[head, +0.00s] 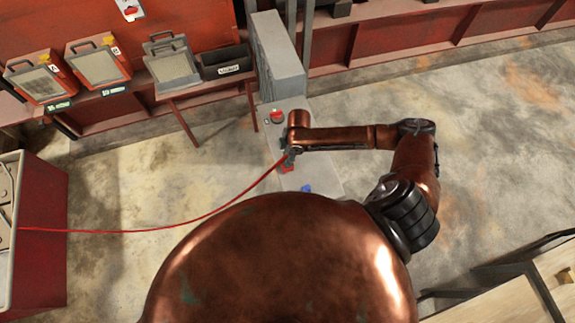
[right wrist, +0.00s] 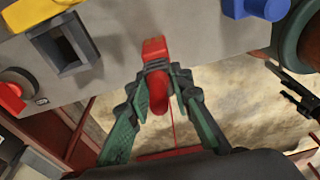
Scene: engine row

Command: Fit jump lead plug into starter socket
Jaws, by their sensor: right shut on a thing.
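The red jump lead plug (head: 287,167) is held in my right gripper (head: 291,154) over the grey panel top. In the right wrist view the fingertips of my right gripper (right wrist: 158,72) are shut on the red plug (right wrist: 154,48). Its red end points toward the grey panel (right wrist: 120,45) and overlaps its edge; I cannot tell whether they touch. A square grey socket-like opening (right wrist: 72,58) with a yellow part (right wrist: 38,13) lies to the plug's left, apart from it.
The red lead (head: 190,219) runs left to a red-sided unit (head: 40,230). A red knob (right wrist: 11,95) and a blue block (right wrist: 258,8) are on the panel. A tall grey cabinet (head: 277,55) stands behind. Concrete floor lies open to the right.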

